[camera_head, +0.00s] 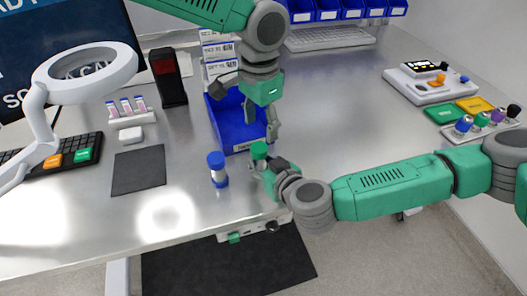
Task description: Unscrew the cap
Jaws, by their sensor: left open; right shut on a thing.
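A bottle with a green cap (259,149) stands upright near the front edge of the metal table. My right gripper (264,168) is shut on this bottle below its cap, and its fingers hide part of the body. My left gripper (250,117) points down above and behind the green cap, open and apart from it. A second bottle with a blue cap (216,160) stands upright to the left of the held one, touched by neither gripper.
A blue bin (228,122) stands just behind the bottles. A dark mat (138,170), a small rack of tubes (126,115), a white ring lamp (45,95) and a keyboard (75,160) are to the left. Several coloured-cap items (480,121) stand far right. The table's middle right is clear.

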